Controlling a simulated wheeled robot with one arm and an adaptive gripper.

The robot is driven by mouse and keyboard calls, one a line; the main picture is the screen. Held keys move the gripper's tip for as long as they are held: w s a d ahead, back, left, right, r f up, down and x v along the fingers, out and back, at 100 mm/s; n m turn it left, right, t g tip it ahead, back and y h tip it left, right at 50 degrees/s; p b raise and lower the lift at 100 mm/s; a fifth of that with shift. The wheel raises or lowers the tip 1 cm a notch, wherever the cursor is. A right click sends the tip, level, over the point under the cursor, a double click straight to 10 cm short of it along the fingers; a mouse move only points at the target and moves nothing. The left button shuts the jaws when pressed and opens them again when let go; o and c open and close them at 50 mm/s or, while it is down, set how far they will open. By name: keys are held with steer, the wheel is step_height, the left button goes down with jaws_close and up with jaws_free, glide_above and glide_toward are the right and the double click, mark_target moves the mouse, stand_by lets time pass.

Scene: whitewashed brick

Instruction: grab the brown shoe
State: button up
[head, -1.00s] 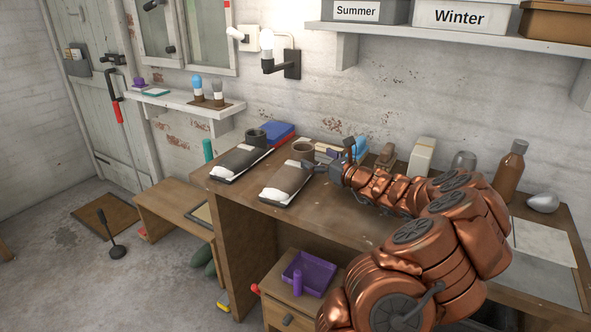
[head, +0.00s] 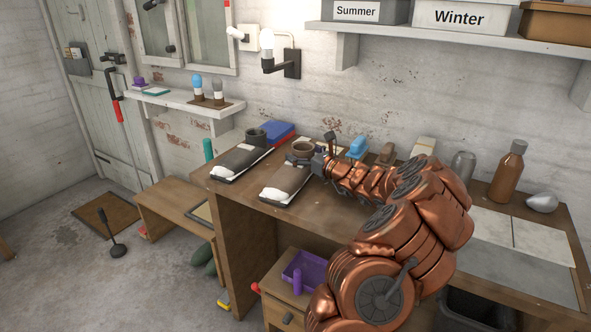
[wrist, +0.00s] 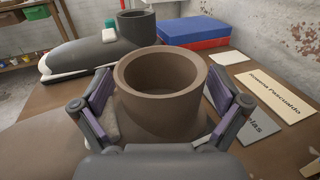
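The brown shoe (head: 289,178) lies on the wooden desk with its pale toe towards the front edge and its round ankle collar (head: 303,149) at the back. In the wrist view the collar (wrist: 160,88) stands upright between my two fingers, its open top towards the camera. My gripper (head: 302,160) is open at the shoe's back end; in the wrist view (wrist: 160,105) one finger is on each side of the collar. I cannot tell whether either pad touches it. The shoe's lower part is mostly hidden by the gripper in the wrist view.
A dark shoe (head: 240,160) lies just left, also seen in the wrist view (wrist: 95,58). Blue and red boxes (head: 275,132) stand behind it. Name cards (wrist: 280,93) lie right of the collar. A blue item (head: 357,147) and bottles stand along the wall.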

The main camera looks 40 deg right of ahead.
steer(key=c, duration=1.2)
steer(key=shift+o, duration=0.2)
